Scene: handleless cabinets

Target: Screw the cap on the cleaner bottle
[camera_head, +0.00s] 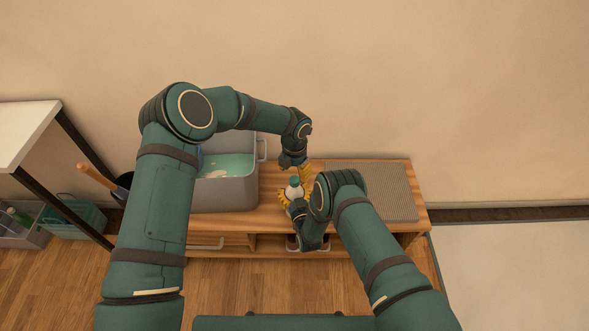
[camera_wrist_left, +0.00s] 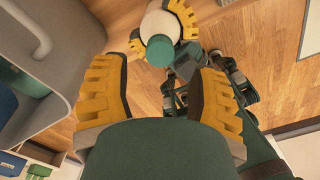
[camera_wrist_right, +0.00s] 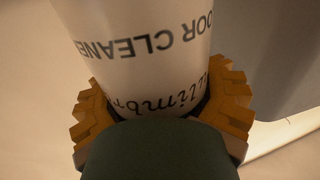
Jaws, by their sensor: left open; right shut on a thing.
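The cleaner bottle (camera_head: 295,192) is white with printed lettering and stands upright over the wooden bench. It fills much of the right wrist view (camera_wrist_right: 140,45). My right gripper (camera_wrist_right: 163,108) is shut around its body. The teal cap (camera_wrist_left: 160,50) sits on top of the bottle, and it also shows in the head view (camera_head: 294,181); how tightly it sits cannot be told. My left gripper (camera_wrist_left: 157,72) is open, its yellow fingers on either side of the space just short of the cap, apart from it. In the head view the left gripper (camera_head: 304,172) is close above the bottle.
A grey bin (camera_head: 222,195) with teal contents stands on the bench left of the bottle. A grey ribbed mat (camera_head: 385,190) covers the bench's right end. A white table (camera_head: 25,132) is at far left, with baskets beneath. The wall is close behind the bench.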

